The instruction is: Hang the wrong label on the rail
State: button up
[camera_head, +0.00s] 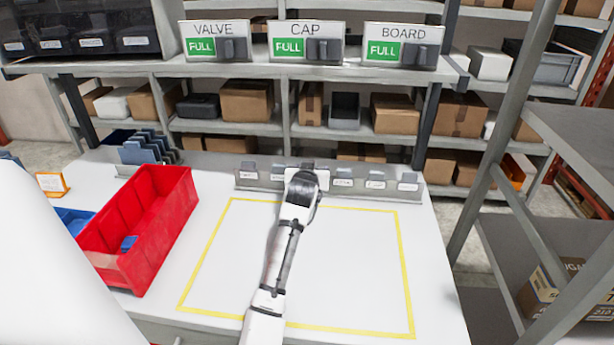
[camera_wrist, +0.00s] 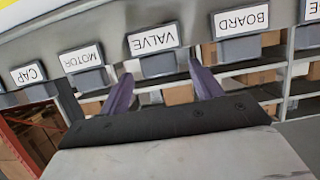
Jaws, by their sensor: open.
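A grey rail (camera_head: 334,184) runs along the back of the white table with several small labels on it. In the wrist view the labels appear upside down: CAP (camera_wrist: 29,73), MOTOR (camera_wrist: 81,59), VALVE (camera_wrist: 153,39) and BOARD (camera_wrist: 241,20), with a further one cut off at the right edge. My gripper (camera_head: 304,180) is at the middle of the rail and covers part of it. In the wrist view its fingers (camera_wrist: 161,68) are apart, one on each side of the grey tab under the VALVE label. I cannot tell whether they touch it.
Shelf signs read VALVE (camera_head: 216,40), CAP (camera_head: 306,42) and BOARD (camera_head: 400,45), each with a green FULL mark. A red bin (camera_head: 150,235) stands left, with a grey card rack (camera_head: 150,148) behind it. The yellow-outlined area (camera_head: 365,265) is empty apart from my arm above it.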

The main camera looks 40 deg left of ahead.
jog(key=v, duration=1.1)
jog(key=shift+s, duration=0.25)
